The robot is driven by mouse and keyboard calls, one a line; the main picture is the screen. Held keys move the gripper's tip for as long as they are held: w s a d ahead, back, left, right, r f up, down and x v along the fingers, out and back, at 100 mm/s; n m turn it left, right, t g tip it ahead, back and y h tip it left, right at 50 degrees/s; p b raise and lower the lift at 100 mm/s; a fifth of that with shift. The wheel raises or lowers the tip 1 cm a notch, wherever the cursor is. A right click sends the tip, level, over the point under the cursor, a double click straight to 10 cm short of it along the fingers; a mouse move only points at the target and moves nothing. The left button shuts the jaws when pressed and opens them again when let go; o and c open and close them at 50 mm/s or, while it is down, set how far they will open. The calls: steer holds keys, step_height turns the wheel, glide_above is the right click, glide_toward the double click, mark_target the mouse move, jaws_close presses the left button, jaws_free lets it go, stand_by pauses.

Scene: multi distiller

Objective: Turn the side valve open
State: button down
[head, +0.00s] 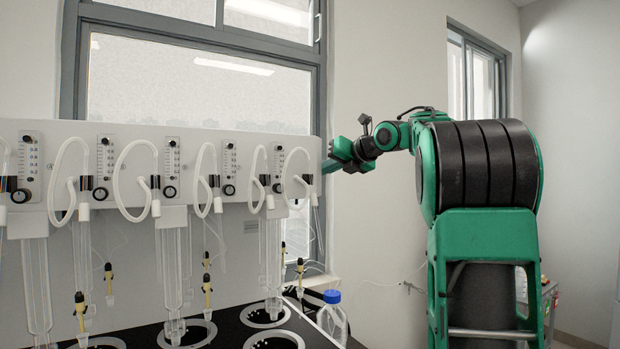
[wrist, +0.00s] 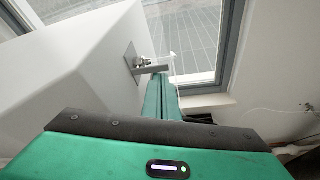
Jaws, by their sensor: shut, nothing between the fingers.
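The side valve (wrist: 136,63) is a small metal fitting on a plate on the white side wall of the distiller. Its grey lever (wrist: 154,69) points right, roughly level in the wrist view. My gripper (wrist: 161,82) is shut and empty, with its green fingers just below the lever in the picture. I cannot tell whether they touch it. In the head view my gripper (head: 329,166) is at the right end of the white distiller panel (head: 240,147). The valve is hidden there.
The distiller front carries glass tubes, white hoses and flow gauges (head: 171,160). A blue-capped bottle (head: 331,318) stands on the black bench (head: 314,338) below my arm. A window (wrist: 190,40) is behind the valve. Bare wall and free room lie to the right.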

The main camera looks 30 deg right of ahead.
steer(key=shift+d+r, duration=0.1)
steer(key=shift+r, duration=0.15)
step_height(320, 180, down, 4)
steer(key=v, duration=0.9)
steer(key=shift+s+a, duration=0.4)
steer(key=shift+a, duration=0.25)
